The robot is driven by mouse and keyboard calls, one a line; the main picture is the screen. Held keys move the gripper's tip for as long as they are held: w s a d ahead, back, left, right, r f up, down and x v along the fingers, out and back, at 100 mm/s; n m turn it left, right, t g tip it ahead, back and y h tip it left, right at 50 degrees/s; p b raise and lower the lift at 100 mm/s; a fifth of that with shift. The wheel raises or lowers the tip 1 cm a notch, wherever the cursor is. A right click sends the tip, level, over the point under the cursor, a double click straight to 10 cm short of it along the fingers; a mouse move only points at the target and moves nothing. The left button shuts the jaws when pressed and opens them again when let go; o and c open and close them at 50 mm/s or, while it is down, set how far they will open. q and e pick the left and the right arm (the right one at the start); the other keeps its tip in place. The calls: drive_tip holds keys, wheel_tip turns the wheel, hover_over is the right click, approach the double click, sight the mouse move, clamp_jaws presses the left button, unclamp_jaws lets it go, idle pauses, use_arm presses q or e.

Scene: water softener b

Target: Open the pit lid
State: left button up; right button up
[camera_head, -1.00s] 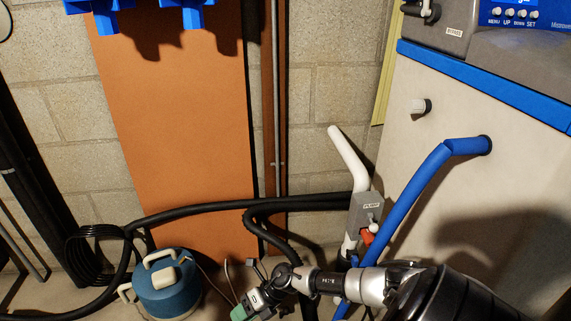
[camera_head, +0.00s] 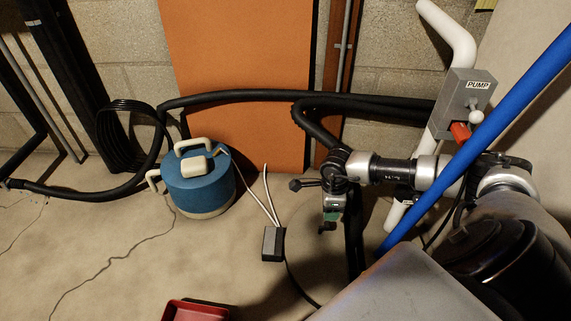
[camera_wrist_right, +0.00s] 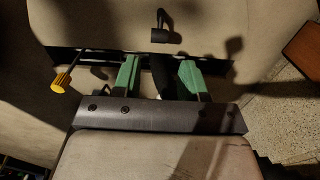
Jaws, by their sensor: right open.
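The pit lid (camera_wrist_right: 110,22) looks like a beige round cover in the right wrist view. A small black handle (camera_wrist_right: 163,32) shows on it, just beyond my right gripper (camera_wrist_right: 158,78). Its green fingers are apart with nothing clearly held between them. In the head view my right gripper (camera_head: 331,208) points down over the floor, right of centre. A faint round outline on the floor (camera_head: 290,212) shows beside it; the arm hides part of it. I cannot tell whether the fingers touch anything. My left gripper is not in view.
A blue canister (camera_head: 197,188) with cream handles stands left of the gripper. A small grey box (camera_head: 272,244) with cables lies close by. A black hose (camera_head: 260,96) runs along the wall. A blue pipe (camera_head: 480,140) crosses near my arm. A red tray (camera_head: 195,310) is at the bottom.

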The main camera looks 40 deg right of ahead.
sight(328, 224)
wheel_tip(328, 224, down, 9)
drive_tip(key=b, duration=0.7)
drive_tip(key=shift+r+b, duration=0.15)
drive_tip(key=shift+b, duration=0.15)
drive_tip(key=shift+r+p, duration=0.35)
drive_tip(key=shift+p, duration=0.05)
drive_tip(key=shift+c, duration=0.9)
drive_tip(key=shift+r, duration=0.1)
drive_tip(key=c, duration=0.4)
